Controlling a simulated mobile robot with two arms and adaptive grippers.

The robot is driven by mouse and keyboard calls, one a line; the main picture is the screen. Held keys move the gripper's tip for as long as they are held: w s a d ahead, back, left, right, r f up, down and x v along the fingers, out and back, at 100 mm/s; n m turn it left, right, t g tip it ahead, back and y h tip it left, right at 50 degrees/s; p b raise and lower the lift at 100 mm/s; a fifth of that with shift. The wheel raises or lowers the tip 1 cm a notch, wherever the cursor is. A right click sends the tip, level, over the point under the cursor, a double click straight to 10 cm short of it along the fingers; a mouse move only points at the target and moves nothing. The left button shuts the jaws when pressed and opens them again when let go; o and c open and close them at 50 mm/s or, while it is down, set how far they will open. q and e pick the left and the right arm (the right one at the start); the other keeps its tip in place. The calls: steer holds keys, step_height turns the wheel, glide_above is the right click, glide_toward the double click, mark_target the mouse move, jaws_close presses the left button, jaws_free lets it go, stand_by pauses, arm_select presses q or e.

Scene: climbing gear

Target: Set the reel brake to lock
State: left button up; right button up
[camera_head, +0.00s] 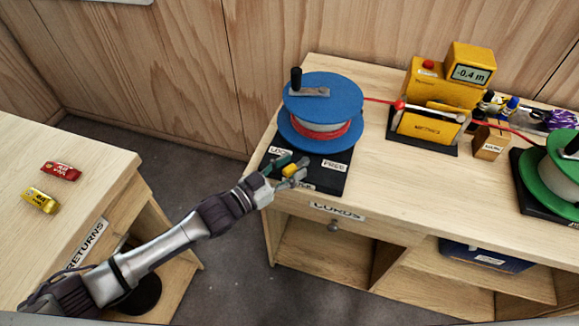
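The blue reel (321,103) with red cord stands on a black base plate (338,184) at the left end of the bench. The plate has a LOCK label (281,151) at left and a FREE label (335,166) at right. A small yellow part (290,170), apparently the brake lever's knob, shows between the fingers of my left gripper (291,168), at the front of the plate between the labels. The fingers lie on either side of it; whether they press on it I cannot tell. The rest of the lever is hidden. My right gripper is not in view.
The reel's crank handle (296,78) stands up on top. Red cord runs right through a yellow meter (431,122) towards a green reel (557,170). A returns table (95,165) with a red and a yellow item is at left. Bare bench top lies right of the plate.

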arm_select(q)
jaws_close()
steer(key=shift+w+a+f+m+g+h+b, duration=0.2)
steer(key=shift+m+g+h+b, duration=0.35)
steer(key=shift+b, duration=0.5)
steer(key=shift+w+a+r+m+g+h+b, duration=0.15)
steer(key=shift+m+g+h+b, duration=0.25)
steer(key=shift+g, duration=0.3)
steer(key=shift+w+r+m+g+h+b, duration=0.15)
steer(key=shift+m+g+h+b, duration=0.1)
steer(key=shift+m+g+b, duration=0.35)
steer(key=shift+o, duration=0.3)
jaws_free()
steer(key=shift+f, duration=0.1)
steer(key=shift+a, duration=0.1)
steer(key=v, duration=1.2)
